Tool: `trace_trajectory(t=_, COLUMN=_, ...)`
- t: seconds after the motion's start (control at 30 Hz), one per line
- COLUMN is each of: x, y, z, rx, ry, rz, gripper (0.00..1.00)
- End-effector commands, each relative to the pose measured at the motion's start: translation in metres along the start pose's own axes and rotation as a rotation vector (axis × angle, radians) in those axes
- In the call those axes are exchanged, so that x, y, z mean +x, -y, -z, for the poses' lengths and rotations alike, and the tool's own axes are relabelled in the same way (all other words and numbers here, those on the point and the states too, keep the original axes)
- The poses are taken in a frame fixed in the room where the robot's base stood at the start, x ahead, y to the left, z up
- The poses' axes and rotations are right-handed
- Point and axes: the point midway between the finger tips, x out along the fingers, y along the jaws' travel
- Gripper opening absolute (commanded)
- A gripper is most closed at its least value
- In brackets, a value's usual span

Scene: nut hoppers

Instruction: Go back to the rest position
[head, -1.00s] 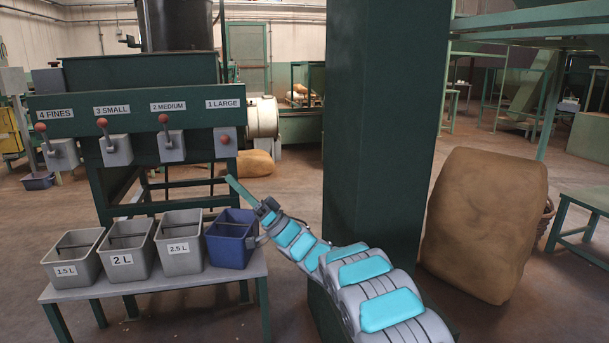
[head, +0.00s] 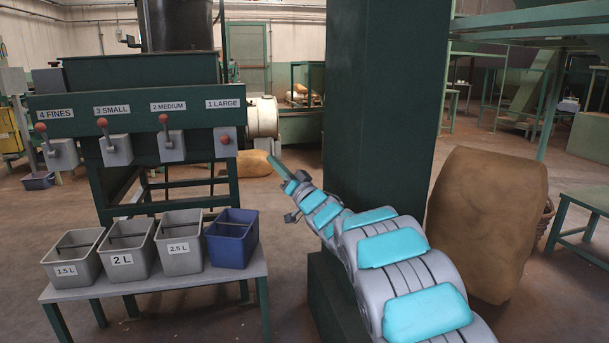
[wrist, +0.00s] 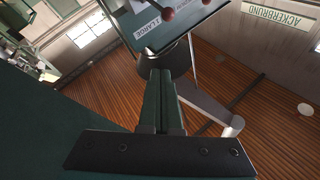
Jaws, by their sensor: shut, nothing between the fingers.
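The arm stretches from the lower right of the head view.
A low table (head: 165,283) holds several grey bins and a blue bin (head: 231,240). Above it is a hopper panel (head: 75,98) with red-knobbed levers. The green pillar (head: 385,120) stands close to my arm. A brown sack (head: 487,220) stands at right.

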Motion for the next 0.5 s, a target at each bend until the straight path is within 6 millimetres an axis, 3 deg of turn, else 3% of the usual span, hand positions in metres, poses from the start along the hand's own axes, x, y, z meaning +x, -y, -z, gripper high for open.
trace_trajectory(t=0.1, x=-0.020, y=-0.029, z=0.021, rx=-0.079, ry=0.047, rz=-0.188, gripper=0.00)
trace_trajectory(t=0.27, x=-0.064, y=-0.063, z=0.040, rx=-0.162, ry=0.137, rz=-0.429, gripper=0.00)
trace_trajectory(t=0.5, x=-0.159, y=-0.091, z=0.054, rx=-0.223, ry=0.321, rz=-0.761, gripper=0.00)
